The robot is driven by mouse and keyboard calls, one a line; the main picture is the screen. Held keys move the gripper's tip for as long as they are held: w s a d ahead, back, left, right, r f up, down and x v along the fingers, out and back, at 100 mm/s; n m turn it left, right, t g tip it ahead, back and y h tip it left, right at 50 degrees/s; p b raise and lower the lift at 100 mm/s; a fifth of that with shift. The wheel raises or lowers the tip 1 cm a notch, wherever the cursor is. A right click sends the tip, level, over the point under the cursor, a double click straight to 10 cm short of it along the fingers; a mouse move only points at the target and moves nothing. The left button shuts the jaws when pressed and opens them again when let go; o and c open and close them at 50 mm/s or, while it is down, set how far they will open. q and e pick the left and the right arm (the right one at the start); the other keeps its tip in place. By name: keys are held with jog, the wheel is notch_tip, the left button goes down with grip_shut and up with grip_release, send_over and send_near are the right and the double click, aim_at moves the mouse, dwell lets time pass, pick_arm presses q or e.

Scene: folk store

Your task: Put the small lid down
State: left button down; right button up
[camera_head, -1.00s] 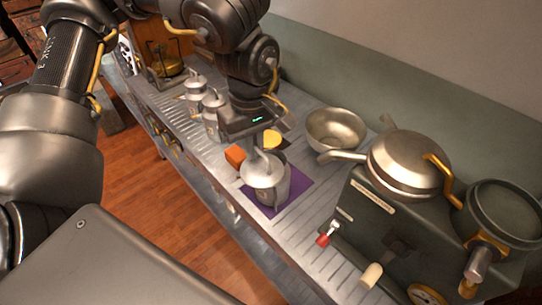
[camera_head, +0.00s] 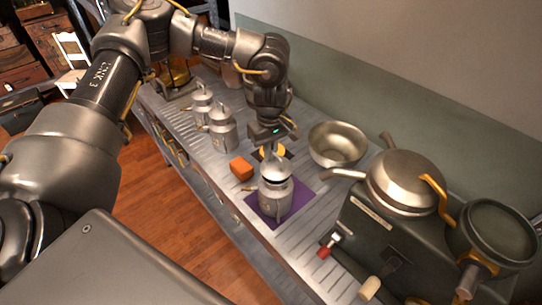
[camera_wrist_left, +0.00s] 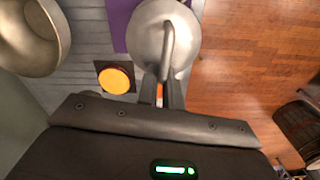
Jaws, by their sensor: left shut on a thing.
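The small lid (camera_head: 273,170) is a grey metal dome with a bar handle. My left gripper (camera_head: 269,150) is shut on its handle from above. The lid is over the mouth of a metal can (camera_head: 275,197), roughly lined up with it; I cannot tell whether they touch. The can stands upright on a purple mat (camera_head: 253,207). In the left wrist view the lid (camera_wrist_left: 160,40) hides the can, and the fingers (camera_wrist_left: 163,90) reach its handle. My right gripper is not in view.
A metal bowl (camera_head: 338,144) is behind the can. Two lidded cans (camera_head: 221,130) stand to the left. A dark machine with a pan (camera_head: 405,180) fills the right.

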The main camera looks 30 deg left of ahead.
pick_arm(q)
jog(key=f+p, duration=0.2)
jog(key=f, duration=0.1)
jog(key=shift+w+a, duration=0.15)
jog(key=shift+w, duration=0.25)
jog(key=shift+f, duration=0.2)
jog(key=shift+s+f, duration=0.1)
jog(key=shift+s, duration=0.1)
jog(key=c, duration=1.6)
grip_release()
jog(key=shift+o, duration=0.2)
jog(key=shift+s, duration=0.15)
jog(key=shift+f, duration=0.1)
